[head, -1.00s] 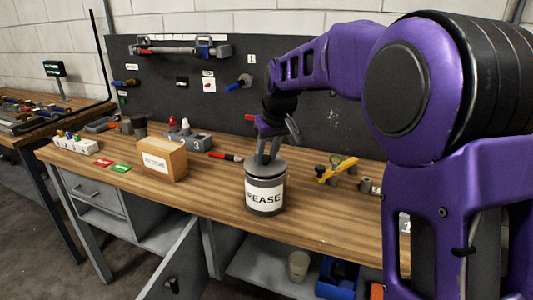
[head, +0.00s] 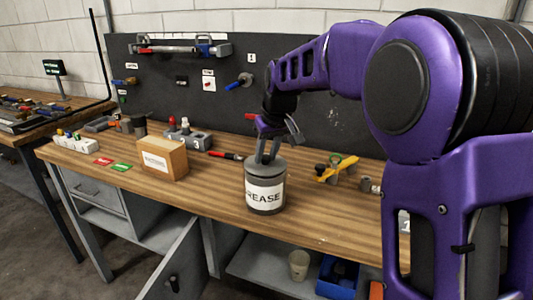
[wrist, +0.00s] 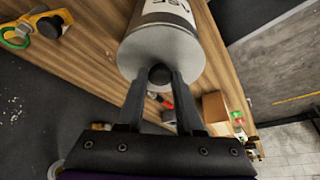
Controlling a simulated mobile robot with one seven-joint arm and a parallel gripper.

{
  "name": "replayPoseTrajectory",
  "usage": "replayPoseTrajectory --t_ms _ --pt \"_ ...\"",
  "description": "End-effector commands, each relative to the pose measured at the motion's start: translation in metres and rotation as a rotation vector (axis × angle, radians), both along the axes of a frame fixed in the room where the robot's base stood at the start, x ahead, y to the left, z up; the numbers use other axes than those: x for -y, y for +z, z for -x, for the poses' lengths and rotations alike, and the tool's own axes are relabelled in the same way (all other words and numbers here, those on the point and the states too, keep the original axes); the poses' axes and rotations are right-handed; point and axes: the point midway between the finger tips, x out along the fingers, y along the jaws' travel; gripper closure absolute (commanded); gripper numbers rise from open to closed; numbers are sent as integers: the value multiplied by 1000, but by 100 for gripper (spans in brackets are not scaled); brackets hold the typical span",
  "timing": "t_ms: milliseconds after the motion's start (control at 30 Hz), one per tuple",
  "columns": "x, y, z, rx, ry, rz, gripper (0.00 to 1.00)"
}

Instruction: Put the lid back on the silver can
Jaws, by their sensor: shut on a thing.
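The silver can (head: 265,197), with a white label reading "GREASE" in part, stands upright on the workbench. It also shows at the top of the wrist view (wrist: 168,15). The round grey lid (head: 281,168) is over the can's top, level, with no clear gap visible below it. In the wrist view the lid (wrist: 185,55) covers the can's mouth. My gripper (head: 267,160) points down from above, its two fingers shut on the lid's dark knob (wrist: 160,75). The fingers partly hide the knob, and the lid hides the can's inside.
A wooden box (head: 163,160) stands left of the can, with a red-handled tool (head: 226,155) behind. A yellow tool (head: 342,168) and small parts lie to the right. The pegboard (head: 340,110) rises behind. A cabinet door (head: 175,268) hangs open below the bench.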

Motion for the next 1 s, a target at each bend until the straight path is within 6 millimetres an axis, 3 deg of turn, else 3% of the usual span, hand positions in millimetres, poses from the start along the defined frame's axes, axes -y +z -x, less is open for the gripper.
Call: replayPoseTrajectory --t_ms 367,400,567,600,800,967,1000 --pt "0 0 0 0 0 0 100" --pt "0 0 0 0 0 0 63" --pt "0 0 0 0 0 0 34" --pt "0 0 0 0 0 0 30" --pt "0 0 0 0 0 0 30" --pt "0 0 0 -1 0 0 1" --pt "0 0 0 -1 0 0 0"
